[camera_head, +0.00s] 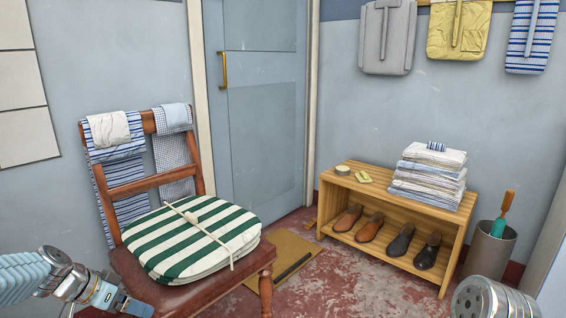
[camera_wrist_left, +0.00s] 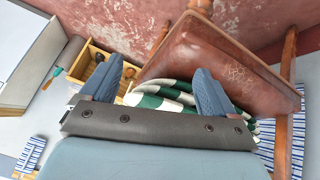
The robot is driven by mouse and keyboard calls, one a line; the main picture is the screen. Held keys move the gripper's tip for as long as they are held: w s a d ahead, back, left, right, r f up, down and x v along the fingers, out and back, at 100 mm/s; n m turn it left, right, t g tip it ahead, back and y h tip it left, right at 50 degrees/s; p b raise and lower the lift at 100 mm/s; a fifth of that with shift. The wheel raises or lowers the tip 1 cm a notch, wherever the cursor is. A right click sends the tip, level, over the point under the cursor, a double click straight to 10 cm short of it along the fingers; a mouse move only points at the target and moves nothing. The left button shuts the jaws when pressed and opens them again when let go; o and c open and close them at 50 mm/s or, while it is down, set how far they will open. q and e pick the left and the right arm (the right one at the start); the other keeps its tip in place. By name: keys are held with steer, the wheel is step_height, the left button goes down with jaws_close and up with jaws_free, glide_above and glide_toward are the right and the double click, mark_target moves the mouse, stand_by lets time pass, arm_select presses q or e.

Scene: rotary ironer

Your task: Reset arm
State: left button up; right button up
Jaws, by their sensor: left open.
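My left arm comes in at the lower left of the head view, with its gripper (camera_head: 130,306) low in front of the wooden chair (camera_head: 185,290). In the left wrist view, the two blue fingers of the left gripper (camera_wrist_left: 160,88) stand wide apart with nothing between them. Beyond them are the chair's brown seat (camera_wrist_left: 205,60) and its green-and-white striped cushion (camera_wrist_left: 155,101). I cannot tell whether a finger touches the chair. My right gripper is not in view.
A wooden bench (camera_head: 450,219) against the wall holds folded cloths (camera_head: 430,175) on top and several shoes below. A grey bin (camera_head: 490,250) stands right of it. A door (camera_head: 262,100) is behind the chair. Cloths (camera_head: 120,150) hang over the chair back. Red floor (camera_head: 350,280) is open in front.

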arm_select(q)
steer(key=s+d+f+n+g+y+p, duration=0.1)
steer(key=s+d+f+n+g+p, duration=0.1)
steer(key=d+f, duration=0.5)
steer(key=s+d+f+n+g+p, duration=0.15)
steer(key=d+f, duration=0.35)
steer(key=f, duration=0.5)
steer(key=s+d+f+n+p, duration=0.2)
steer(key=s+d+f, duration=0.6)
steer(key=s+d, duration=0.4)
steer(key=shift+s+f+g+p, duration=0.35)
steer(key=shift+s+g, duration=0.1)
steer(key=shift+s, duration=0.3)
steer(key=shift+n, duration=0.25)
